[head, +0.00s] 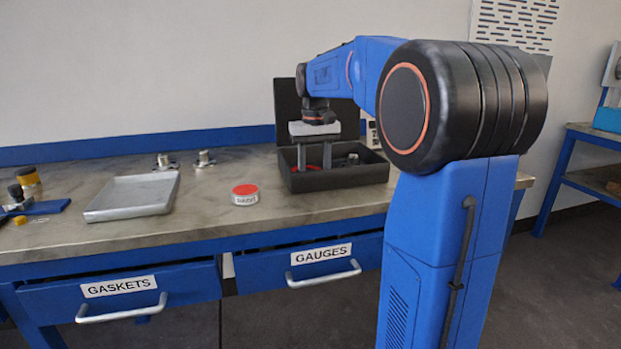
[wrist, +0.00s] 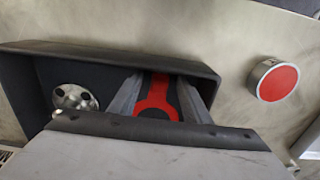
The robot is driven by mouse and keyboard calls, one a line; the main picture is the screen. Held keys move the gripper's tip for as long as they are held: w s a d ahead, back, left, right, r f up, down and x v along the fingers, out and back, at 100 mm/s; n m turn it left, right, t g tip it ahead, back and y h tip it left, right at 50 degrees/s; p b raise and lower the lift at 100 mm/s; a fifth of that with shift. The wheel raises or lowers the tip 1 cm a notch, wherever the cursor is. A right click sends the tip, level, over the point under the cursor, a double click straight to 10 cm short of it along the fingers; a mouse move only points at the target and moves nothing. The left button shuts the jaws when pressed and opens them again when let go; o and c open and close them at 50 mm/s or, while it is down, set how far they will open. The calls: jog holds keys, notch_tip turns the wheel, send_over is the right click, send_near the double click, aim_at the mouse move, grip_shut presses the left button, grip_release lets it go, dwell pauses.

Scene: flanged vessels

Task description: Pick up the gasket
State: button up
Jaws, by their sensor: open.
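The gasket, a flat red ring with a tab (wrist: 160,88), lies inside a black open box (wrist: 25,75) in the wrist view. In the head view only a bit of red (head: 313,168) shows inside the box (head: 345,179). My gripper (head: 314,164) points down into the box, its two fingers apart. In the wrist view its open fingers (wrist: 163,90) stand on either side of the gasket, with the gasket between them. The near part of the ring is hidden by my gripper's body. I cannot tell whether the fingers touch it.
A metal flanged part (wrist: 75,98) lies in the box, left of my fingers in the wrist view. A red-lidded tin (head: 245,194) stands left of the box. A grey tray (head: 132,208) lies further left. The GAUGES drawer (head: 320,262) and GASKETS drawer (head: 120,290) are below the bench top.

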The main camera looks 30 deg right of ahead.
grip_shut()
jog(key=shift+r, duration=0.1)
notch_tip(320, 180, up, 10)
dwell(0.6)
